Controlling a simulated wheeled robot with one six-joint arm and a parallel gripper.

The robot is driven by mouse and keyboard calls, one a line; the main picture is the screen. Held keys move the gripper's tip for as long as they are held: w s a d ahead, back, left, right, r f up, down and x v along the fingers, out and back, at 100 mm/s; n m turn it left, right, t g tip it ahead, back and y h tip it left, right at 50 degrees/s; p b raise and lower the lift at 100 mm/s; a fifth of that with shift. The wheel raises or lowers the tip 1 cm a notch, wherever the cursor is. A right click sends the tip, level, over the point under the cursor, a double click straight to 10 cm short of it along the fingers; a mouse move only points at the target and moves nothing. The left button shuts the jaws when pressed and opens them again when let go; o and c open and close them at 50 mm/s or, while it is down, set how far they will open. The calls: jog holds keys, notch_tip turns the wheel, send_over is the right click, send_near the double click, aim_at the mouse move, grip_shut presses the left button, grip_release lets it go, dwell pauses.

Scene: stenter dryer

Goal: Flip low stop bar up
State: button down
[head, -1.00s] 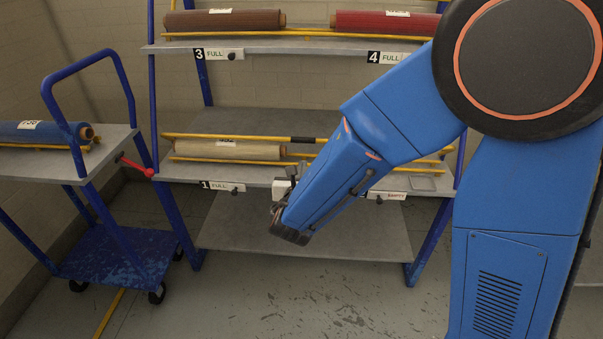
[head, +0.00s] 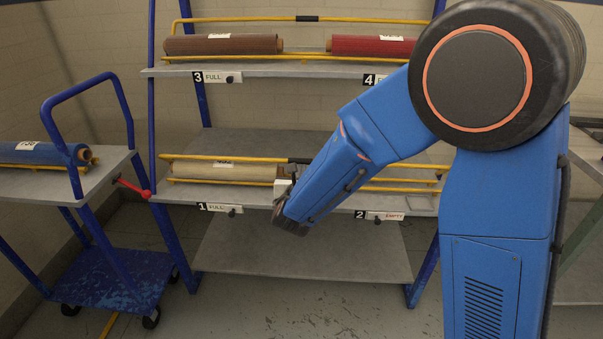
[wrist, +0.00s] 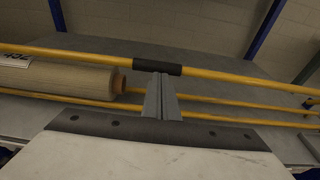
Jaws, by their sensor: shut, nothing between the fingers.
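The low stop bar (head: 240,158) is a yellow rail with a black grip (wrist: 157,69), running above the beige roll (head: 222,172) on the lower shelf. It lies low, only a little above the roll in the head view. My gripper (wrist: 159,78) is shut and empty. In the wrist view its fingertips reach the lower edge of the black grip; whether they touch it I cannot tell. In the head view my forearm comes in from the right, and my gripper (head: 291,174) is small and partly hidden at the front of the lower shelf.
The upper stop bar (head: 365,20) stands above a brown roll (head: 222,45) and a red roll (head: 371,47). More yellow rails (wrist: 220,100) lie below the low bar. A blue cart (head: 110,283) with a blue roll (head: 35,154) stands at left. Bay 2's sign (head: 381,215) reads empty.

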aim_at(303, 160)
jog(key=shift+r, duration=0.1)
jog(key=shift+w+r+g, duration=0.7)
jog(key=shift+r+g, duration=0.2)
jog(key=shift+r, duration=0.05)
jog(key=shift+w+r+g, duration=1.1)
jog(key=shift+w+g, duration=0.1)
jog(key=shift+g, duration=0.1)
jog(key=shift+w+d+r, duration=0.1)
jog(key=shift+w+r, duration=0.05)
jog(key=shift+w, duration=0.1)
jog(key=w+r, duration=0.1)
jog(key=w, duration=1.4)
jog(key=shift+w+d+r, duration=0.15)
jog(key=shift+w+d, duration=0.05)
jog(key=shift+d, duration=0.05)
